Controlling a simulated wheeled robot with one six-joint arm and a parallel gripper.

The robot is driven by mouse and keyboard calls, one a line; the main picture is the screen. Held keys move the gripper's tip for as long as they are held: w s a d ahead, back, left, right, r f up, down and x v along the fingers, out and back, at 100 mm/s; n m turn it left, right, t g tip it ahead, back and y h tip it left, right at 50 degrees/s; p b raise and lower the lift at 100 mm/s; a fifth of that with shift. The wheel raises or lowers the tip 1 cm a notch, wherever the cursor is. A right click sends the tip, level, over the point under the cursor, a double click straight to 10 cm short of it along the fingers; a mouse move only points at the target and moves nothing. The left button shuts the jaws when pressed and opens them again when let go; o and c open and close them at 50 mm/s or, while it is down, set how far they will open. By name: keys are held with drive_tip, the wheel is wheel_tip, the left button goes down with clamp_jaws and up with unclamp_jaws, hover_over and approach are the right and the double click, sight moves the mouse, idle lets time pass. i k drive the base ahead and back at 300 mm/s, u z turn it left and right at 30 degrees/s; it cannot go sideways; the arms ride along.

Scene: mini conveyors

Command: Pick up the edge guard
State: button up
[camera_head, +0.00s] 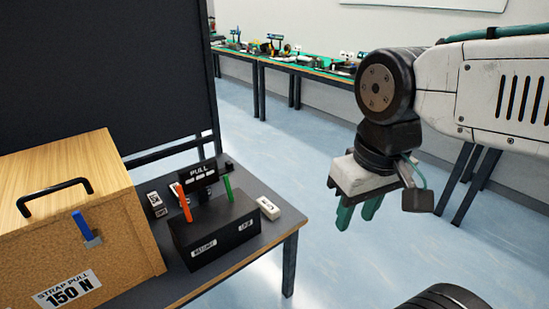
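No part in view is clearly marked as the edge guard, so I cannot tell which one it is. Small white labelled pieces lie on the dark table, one at the right of the black box (268,207) and one at its left (156,204). Their labels are too small to read. My gripper (357,219) hangs over the floor to the right of the table, well apart from these pieces. Its teal fingers point down with a gap between them, and nothing shows between them.
A wooden box (112,235) marked "STRAP PULL 150 N" fills the table's left. A black box (213,229) with an orange and a green lever and a "PULL" sign stands beside it. A dark panel (100,70) rises behind. Open floor (330,260) lies to the right.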

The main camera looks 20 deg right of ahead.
sight(229, 167)
drive_tip(key=z, duration=0.4)
drive_tip(key=i, duration=1.4)
drive_tip(key=u, duration=0.55)
